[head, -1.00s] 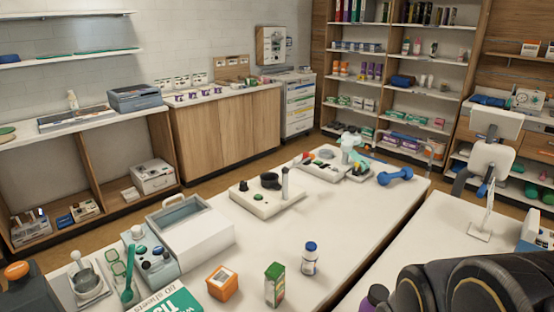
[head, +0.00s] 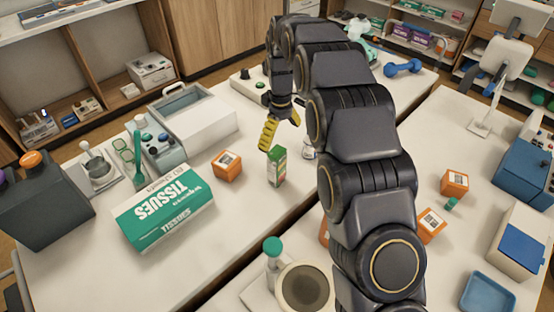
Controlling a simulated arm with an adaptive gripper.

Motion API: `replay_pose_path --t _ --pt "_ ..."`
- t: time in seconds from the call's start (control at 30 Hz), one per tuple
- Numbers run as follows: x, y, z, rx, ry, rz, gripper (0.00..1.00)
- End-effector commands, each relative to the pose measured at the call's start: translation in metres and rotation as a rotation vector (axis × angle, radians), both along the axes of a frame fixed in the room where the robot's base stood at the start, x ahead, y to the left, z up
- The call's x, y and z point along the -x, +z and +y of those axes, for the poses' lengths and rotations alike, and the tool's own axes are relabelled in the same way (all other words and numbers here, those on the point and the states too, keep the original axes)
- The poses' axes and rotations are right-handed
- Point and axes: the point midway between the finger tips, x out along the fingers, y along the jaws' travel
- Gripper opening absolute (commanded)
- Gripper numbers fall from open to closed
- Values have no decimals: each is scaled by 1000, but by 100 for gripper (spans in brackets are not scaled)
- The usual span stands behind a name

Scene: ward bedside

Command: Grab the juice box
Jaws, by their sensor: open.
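The juice box (head: 277,168), a small upright carton with a green top and a pale, partly red front, stands on the white table (head: 232,250). My gripper (head: 281,137) has yellow fingers spread apart, with nothing seen between them. It hangs pointing down just behind and above the juice box in the head view. Whether a finger touches the carton I cannot tell.
A white bottle (head: 309,149) stands right of the juice box, partly hidden by my arm. An orange box (head: 227,166) stands to its left. A green tissue box (head: 163,206) lies front left. A white bin (head: 196,122) is behind. A gap separates the tables.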

Motion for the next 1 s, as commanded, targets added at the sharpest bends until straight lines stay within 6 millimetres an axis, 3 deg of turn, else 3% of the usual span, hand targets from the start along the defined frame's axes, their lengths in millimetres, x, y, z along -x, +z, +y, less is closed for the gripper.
replay_pose_path --t 0.2,0.57,0.8,1.0 --pt "-19 -23 11 -2 65 -10 86" --pt "-20 -55 11 -2 67 -11 86" --pt "-20 -91 8 -2 66 -6 86" --pt "-22 -99 8 -3 66 -13 86"
